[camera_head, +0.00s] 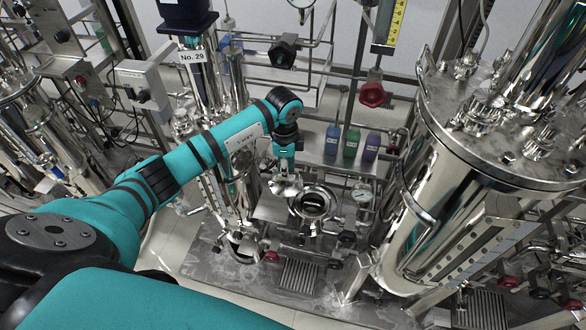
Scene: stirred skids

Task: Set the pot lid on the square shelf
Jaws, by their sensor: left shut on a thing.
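My left gripper (285,170) reaches in from the left on a teal arm and points down. It is shut on the pot lid (285,187), a small shiny metal piece just below the fingers. The fingers are small and partly hidden by the wrist. The square shelf (270,209) looks like a flat metal plate just below and left of the lid. I cannot tell whether the lid touches it. A round open metal pot (313,203) is right beside the shelf. My right gripper is not in view.
Several coloured bottles (351,143) stand on a ledge behind the gripper. A large steel tank (440,190) fills the right side. A slim column labelled No. 29 (205,85) stands to the left. Pipes, gauges (362,193) and red-handled valves (372,95) crowd the area.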

